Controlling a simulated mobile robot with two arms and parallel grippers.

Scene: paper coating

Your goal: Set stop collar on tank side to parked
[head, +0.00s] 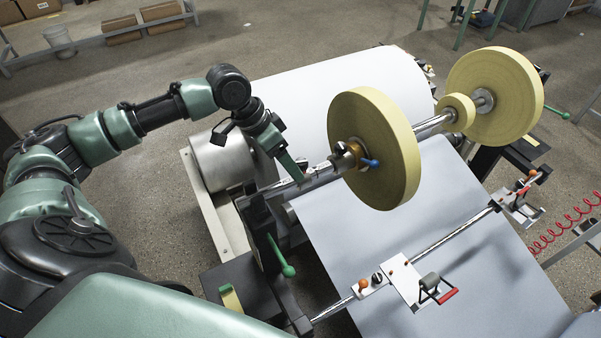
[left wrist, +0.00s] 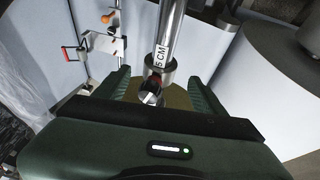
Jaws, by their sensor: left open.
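My left gripper (head: 292,168) reaches in from the left to the near end of the metal shaft (head: 322,173). In the left wrist view the same gripper (left wrist: 160,80) is open, with one finger on each side of the shaft. A grey metal collar (left wrist: 163,68) with a dark and red part sits on the shaft between the fingers, beside a "5 CM" label (left wrist: 160,55). I cannot tell whether the fingers touch it. In the head view a brass-coloured hub with a blue lever (head: 371,162) sits against the near yellow disc (head: 372,130). My right gripper is not in view.
A second large yellow disc (head: 500,95) and a small one (head: 455,110) sit farther along the shaft. A green-knobbed lever (head: 287,270) stands near the frame. A lower rail carries a plate with a red-handled clamp (head: 432,290).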

